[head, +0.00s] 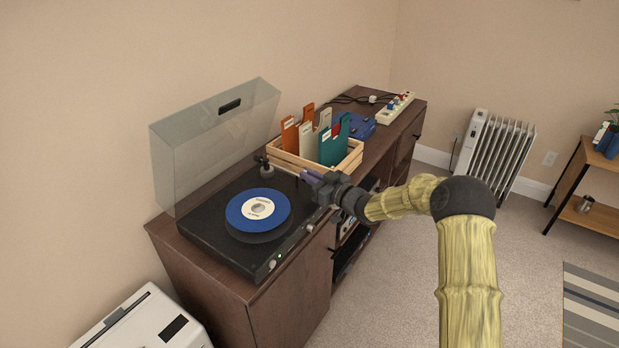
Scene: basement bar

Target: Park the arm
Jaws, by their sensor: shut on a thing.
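The turntable (205,232) stands on the dark wooden cabinet with its clear lid (225,130) raised.
A wooden crate (288,161) with coloured record dividers stands close behind my gripper. A blue box (358,126) and a power strip (397,107) lie farther back on the cabinet (287,306). A radiator (494,148) stands at the back wall.

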